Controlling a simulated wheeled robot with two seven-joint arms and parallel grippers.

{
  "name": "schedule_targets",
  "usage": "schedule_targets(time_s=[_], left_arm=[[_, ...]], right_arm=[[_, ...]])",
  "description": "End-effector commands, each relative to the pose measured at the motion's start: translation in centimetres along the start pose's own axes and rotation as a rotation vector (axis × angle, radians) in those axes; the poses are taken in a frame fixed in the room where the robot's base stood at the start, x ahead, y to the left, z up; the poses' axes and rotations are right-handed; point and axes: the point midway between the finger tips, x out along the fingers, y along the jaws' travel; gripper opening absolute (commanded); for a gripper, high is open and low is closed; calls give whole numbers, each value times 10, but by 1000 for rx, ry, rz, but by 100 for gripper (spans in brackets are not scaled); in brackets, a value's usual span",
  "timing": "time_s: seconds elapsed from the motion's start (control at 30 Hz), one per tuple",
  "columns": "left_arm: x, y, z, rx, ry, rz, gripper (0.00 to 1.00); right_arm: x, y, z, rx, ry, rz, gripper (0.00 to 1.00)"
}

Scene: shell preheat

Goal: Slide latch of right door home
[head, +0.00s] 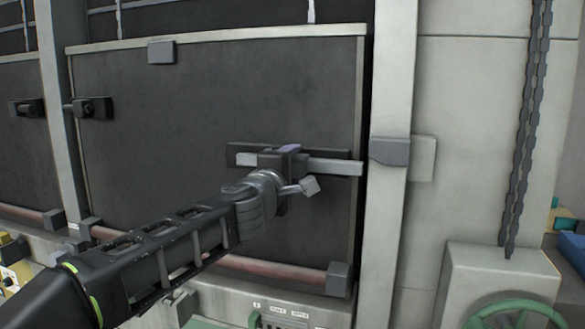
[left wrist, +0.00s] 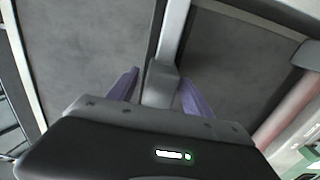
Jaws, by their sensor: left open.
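The right door (head: 140,130) is a dark panel with a pale frame and stands closed in the head view. Its latch has a dark back plate (head: 236,149) and a light grey bolt (head: 335,167) pointing right. The bolt's tip is at the door's right edge. A narrow dark gap separates it from the grey keeper (head: 389,151) on the pale post. My left gripper (head: 289,165) is at the latch and hides its middle. In the left wrist view my left gripper (left wrist: 160,80) has its purple fingers apart, either side of a grey latch piece (left wrist: 160,88). Contact is unclear.
A pale post (head: 396,60) stands right of the door. A chain (head: 524,110) hangs further right, above a box with a green handwheel (head: 515,313). Another latch (head: 92,108) is at the door's left side. A reddish rail (head: 285,270) runs below.

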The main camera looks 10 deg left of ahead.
Motion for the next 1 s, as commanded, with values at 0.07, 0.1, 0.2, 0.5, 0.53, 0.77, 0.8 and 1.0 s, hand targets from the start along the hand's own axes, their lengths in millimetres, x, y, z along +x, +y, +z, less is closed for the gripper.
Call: schedule_targets(time_s=[0.07, 0.1, 0.2, 0.5, 0.53, 0.77, 0.8, 1.0], left_arm=[[1, 0, 0, 0, 0, 0, 58], [0, 0, 0, 0, 0, 0, 58], [0, 0, 0, 0, 0, 0, 58], [0, 0, 0, 0, 0, -1, 34], [0, 0, 0, 0, 0, -1, 32], [0, -1, 0, 0, 0, -1, 13], [0, -1, 0, 0, 0, -1, 10], [0, -1, 0, 0, 0, -1, 0]], right_arm=[[0, 0, 0, 0, 0, 0, 50], [0, 0, 0, 0, 0, 0, 50], [0, 0, 0, 0, 0, 0, 50], [0, 0, 0, 0, 0, 0, 50], [0, 0, 0, 0, 0, 0, 50], [0, 0, 0, 0, 0, 0, 50], [0, 0, 0, 0, 0, 0, 50], [0, 0, 0, 0, 0, 0, 50]])
